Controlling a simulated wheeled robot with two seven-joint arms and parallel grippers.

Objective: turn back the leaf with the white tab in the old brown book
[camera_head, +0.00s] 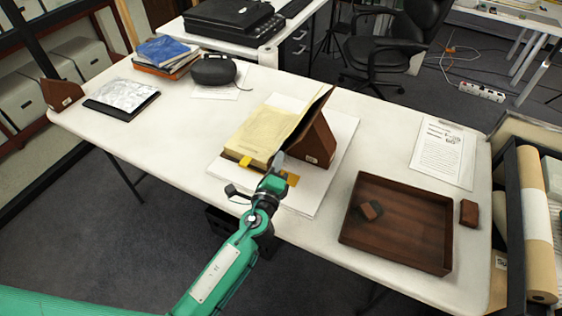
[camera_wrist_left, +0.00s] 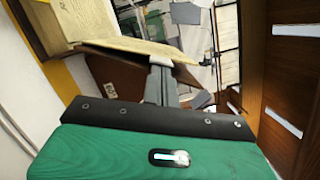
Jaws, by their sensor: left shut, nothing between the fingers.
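The old brown book (camera_head: 262,134) lies open on a white board, its yellowed left page flat and its right side rising against a dark brown wedge (camera_head: 318,144). In the left wrist view, a raised leaf (camera_wrist_left: 140,46) slants across behind the fingers, and the page block (camera_wrist_left: 75,22) shows at upper left. My left gripper (camera_head: 278,158) is shut and empty at the book's near edge, by the middle. In the wrist view its fingertips (camera_wrist_left: 160,62) overlap the leaf's edge; I cannot tell if they touch. I cannot make out the white tab apart from the pale fingertips.
Yellow pieces (camera_head: 246,162) show at the book's near edge. A brown tray (camera_head: 400,255) with a small dark block stands at right, a printed sheet (camera_head: 443,152) behind it. A black rounded device (camera_head: 213,70) and stacked books (camera_head: 165,55) stand at back left. The table's left front is clear.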

